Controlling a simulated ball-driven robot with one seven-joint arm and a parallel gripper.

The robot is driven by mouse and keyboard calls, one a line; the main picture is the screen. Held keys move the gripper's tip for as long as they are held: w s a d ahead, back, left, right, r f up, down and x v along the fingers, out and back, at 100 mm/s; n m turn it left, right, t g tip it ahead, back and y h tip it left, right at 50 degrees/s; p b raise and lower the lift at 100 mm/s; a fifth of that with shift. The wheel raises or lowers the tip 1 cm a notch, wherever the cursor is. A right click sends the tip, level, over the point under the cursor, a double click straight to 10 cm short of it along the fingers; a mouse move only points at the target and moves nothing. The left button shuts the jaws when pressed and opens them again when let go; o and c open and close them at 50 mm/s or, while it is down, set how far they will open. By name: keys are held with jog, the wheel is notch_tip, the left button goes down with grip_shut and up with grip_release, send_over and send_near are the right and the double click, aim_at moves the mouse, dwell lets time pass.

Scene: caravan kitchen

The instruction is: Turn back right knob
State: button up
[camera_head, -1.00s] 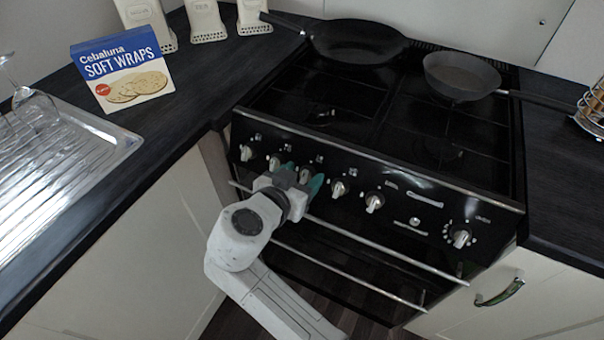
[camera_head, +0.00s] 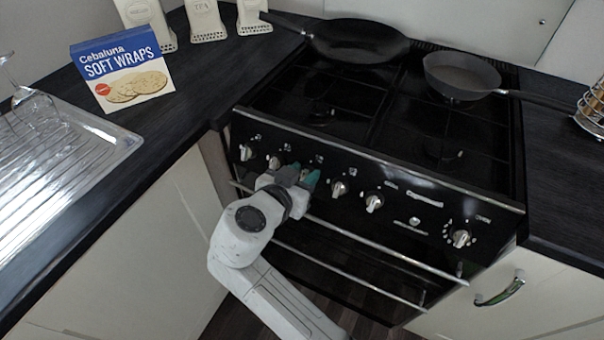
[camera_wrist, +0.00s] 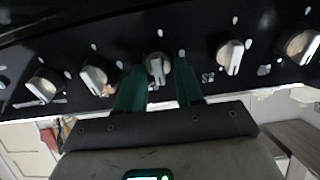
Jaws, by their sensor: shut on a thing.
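My gripper (camera_head: 303,174) is at the front panel of the stove, its two green fingers on either side of the third knob from the left. In the wrist view that silver knob (camera_wrist: 158,68) sits between the fingertips, and my gripper (camera_wrist: 160,82) is shut on it. In the head view my gripper hides this knob. To its left are two silver knobs (camera_head: 246,152) (camera_head: 274,162). To its right are more silver knobs (camera_head: 340,188) (camera_head: 374,202). I cannot read which burner each knob's mark stands for.
A metal rail (camera_head: 345,232) runs across the stove front below the knobs. Two dark pans (camera_head: 358,42) (camera_head: 462,76) stand on the hob. A Soft Wraps box (camera_head: 122,72) and a sink drainer (camera_head: 50,170) are on the left.

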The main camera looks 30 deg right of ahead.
jog(key=shift+n+p, duration=0.3)
jog(key=shift+n, duration=0.1)
jog(key=n+p, duration=0.1)
jog(key=n, duration=0.1)
jog(key=n+p, duration=0.1)
jog(key=shift+w+a+r+n, duration=0.1)
jog(key=shift+r+n, duration=0.05)
jog(key=shift+n, duration=0.25)
jog(key=n+p, duration=0.3)
jog(key=n, duration=0.1)
jog(key=shift+w+a+n+p, duration=0.1)
jog(key=shift+a+n+p, duration=0.05)
jog(key=shift+n+p, duration=0.2)
jog(key=n+p, duration=0.2)
jog(key=n, duration=0.1)
jog(key=n+p, duration=0.2)
jog(key=f+n+p, duration=0.1)
jog(key=n+p, duration=0.1)
jog(key=n, duration=0.1)
jog(key=shift+a+n+y, duration=0.2)
jog(key=shift+n+y, duration=0.1)
jog(key=shift+n, duration=0.05)
jog(key=shift+p, duration=0.3)
jog(key=o, duration=1)
